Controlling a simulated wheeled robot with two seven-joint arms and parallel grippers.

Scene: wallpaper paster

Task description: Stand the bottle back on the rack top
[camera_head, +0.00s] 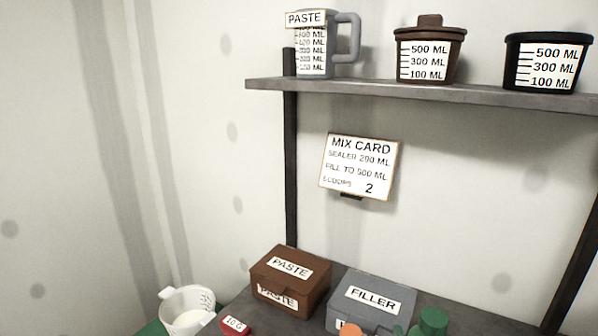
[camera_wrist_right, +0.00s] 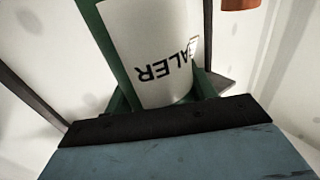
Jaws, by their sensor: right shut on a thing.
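A bottle with a white label reading SEALER (camera_wrist_right: 150,55) fills the upper middle of the right wrist view. My right gripper (camera_wrist_right: 165,98) is shut on it, with green parts showing on both sides of the label. In the head view, green shapes (camera_head: 433,319) show at the bottom edge, in front of the grey filler box; I cannot tell bottle from gripper there. The bottle's base and ends are hidden or out of view. The rack has a grey upper shelf (camera_head: 400,93) between dark uprights. My left gripper is not in view.
The shelf bears a paste jug (camera_head: 314,52), a brown lidded tub (camera_head: 428,52) and a black tub (camera_head: 546,62), with gaps between. Below are a mix card (camera_head: 358,167), brown paste box (camera_head: 290,283), filler box (camera_head: 371,301), white cup (camera_head: 187,310) and red 10 G piece (camera_head: 234,326).

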